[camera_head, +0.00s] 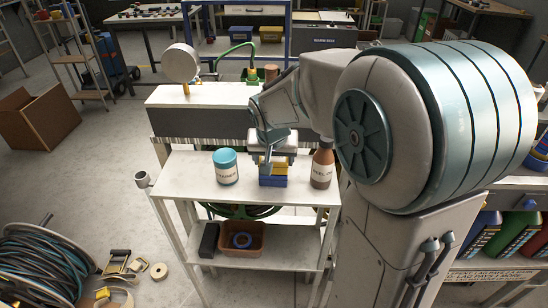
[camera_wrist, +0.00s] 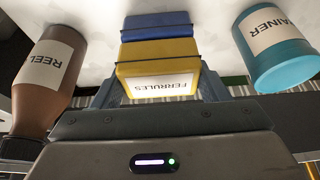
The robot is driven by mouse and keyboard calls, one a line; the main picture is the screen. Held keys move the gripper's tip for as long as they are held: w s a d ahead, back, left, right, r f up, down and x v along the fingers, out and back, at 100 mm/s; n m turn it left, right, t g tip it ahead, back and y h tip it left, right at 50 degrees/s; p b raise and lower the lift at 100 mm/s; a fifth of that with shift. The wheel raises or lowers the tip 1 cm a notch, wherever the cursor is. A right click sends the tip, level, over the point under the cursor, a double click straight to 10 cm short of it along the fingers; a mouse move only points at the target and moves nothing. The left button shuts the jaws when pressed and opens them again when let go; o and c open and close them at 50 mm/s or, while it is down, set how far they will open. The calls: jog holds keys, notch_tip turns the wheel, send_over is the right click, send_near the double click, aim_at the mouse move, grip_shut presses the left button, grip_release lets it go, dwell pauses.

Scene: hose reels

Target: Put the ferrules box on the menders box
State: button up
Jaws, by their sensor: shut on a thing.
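The yellow ferrules box (camera_wrist: 158,68), its white label facing the camera, is between the fingers of my gripper (camera_wrist: 161,90) in the wrist view. My gripper is shut on it. In the head view the ferrules box (camera_head: 281,166) shows partly behind my gripper (camera_head: 271,160), directly above a blue box (camera_head: 273,181) on the white table. The blue box also shows beyond the yellow one in the wrist view (camera_wrist: 158,24). No label is readable on the blue box; it looks like the menders box. I cannot tell whether the two boxes touch.
A teal container (camera_head: 226,166) stands left of the boxes and a brown bottle (camera_head: 322,165) stands close on the right. The white table (camera_head: 183,180) is clear at its left. A raised shelf (camera_head: 200,95) runs behind, and a cup (camera_head: 142,179) hangs at the left edge.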

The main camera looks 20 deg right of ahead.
jog(key=shift+f+b, duration=0.25)
jog(key=shift+b, duration=0.05)
jog(key=o, duration=1.1)
jog(key=shift+r, duration=0.1)
jog(key=shift+r, duration=0.1)
jog(key=shift+r+p, duration=0.3)
jog(key=shift+p, duration=0.1)
jog(key=v, duration=1.1)
jog(key=s+f+n, duration=0.1)
jog(key=s+f, duration=0.1)
jog(key=s, duration=0.3)
jog(key=s+f+n+g+y, duration=0.1)
jog(key=s+f, duration=0.2)
jog(key=s, duration=0.3)
jog(key=s+d+f+n, duration=0.1)
jog(key=s+f, duration=0.2)
jog(key=s, duration=0.2)
jog(key=shift+s+f+n+g+y+p, duration=0.25)
jog(key=shift+s+n+g+y+p, duration=0.05)
jog(key=shift+s+g+p, duration=0.1)
